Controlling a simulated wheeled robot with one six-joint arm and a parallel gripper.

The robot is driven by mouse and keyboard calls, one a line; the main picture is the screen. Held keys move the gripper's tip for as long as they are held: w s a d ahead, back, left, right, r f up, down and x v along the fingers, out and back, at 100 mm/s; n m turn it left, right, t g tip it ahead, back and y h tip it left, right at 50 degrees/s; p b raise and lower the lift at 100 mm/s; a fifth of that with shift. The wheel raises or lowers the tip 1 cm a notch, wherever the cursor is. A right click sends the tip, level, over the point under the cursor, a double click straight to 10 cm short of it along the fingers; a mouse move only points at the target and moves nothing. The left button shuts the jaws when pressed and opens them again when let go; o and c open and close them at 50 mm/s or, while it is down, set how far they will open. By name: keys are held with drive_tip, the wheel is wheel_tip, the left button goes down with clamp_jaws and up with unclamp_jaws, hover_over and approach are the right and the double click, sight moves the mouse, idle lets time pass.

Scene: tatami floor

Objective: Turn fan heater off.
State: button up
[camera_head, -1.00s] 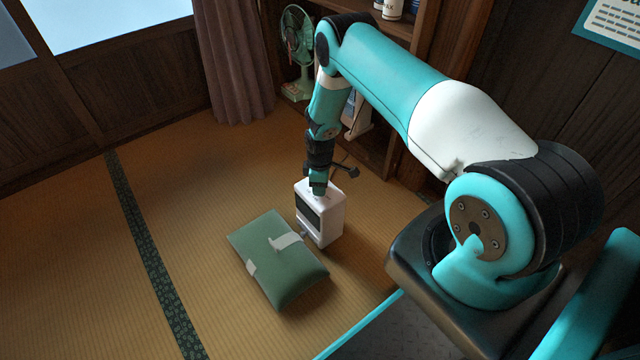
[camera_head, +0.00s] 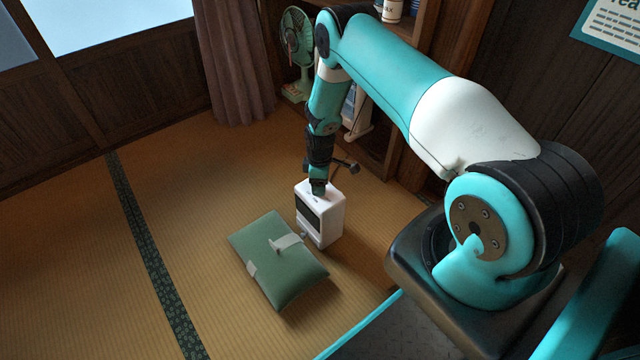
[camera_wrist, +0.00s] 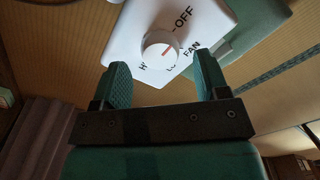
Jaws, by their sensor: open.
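The white fan heater (camera_head: 327,222) stands upright on the tatami with a dark grille on its front. Black lettering around the dial includes "OFF" and "FAN"; other labels are partly hidden by the dial. My gripper (camera_head: 318,190) is above the heater top, pointing down. In the wrist view its two green fingers (camera_wrist: 163,85) are apart, with the dial beyond and between them.
A green cushion (camera_head: 275,265) with pale straps lies just in front of the heater. A green desk fan (camera_head: 297,45) stands at the back by the shelf. A curtain (camera_head: 235,65) hangs at the back. The tatami (camera_head: 70,260) on the left is clear.

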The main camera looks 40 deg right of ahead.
wheel_tip(320, 180, up, 15)
drive_tip(key=p, duration=0.4)
drive_tip(key=shift+r, duration=0.1)
drive_tip(key=s+a+r+m+y, duration=0.1)
drive_tip(key=s+a+r, duration=0.2)
drive_tip(key=a+r, duration=0.6)
drive_tip(key=s+a+r+m+y, duration=0.15)
drive_tip(key=a+r, duration=0.45)
drive_tip(key=r, duration=0.8)
drive_tip(key=s+a+r+y, duration=0.1)
drive_tip(key=s+a+r, duration=0.25)
drive_tip(key=s, duration=0.45)
drive_tip(key=s+a+r, duration=0.3)
drive_tip(key=s+r, duration=0.2)
drive_tip(key=s, duration=0.2)
drive_tip(key=s+a+r+y, duration=0.1)
drive_tip(key=s+a+r, duration=0.25)
drive_tip(key=s, duration=0.45)
wheel_tip(320, 180, up, 31)
drive_tip(key=p, duration=3.1)
drive_tip(key=shift+s+d+r, duration=0.15)
drive_tip(key=shift+s+d, duration=0.2)
drive_tip(key=shift+d, duration=0.05)
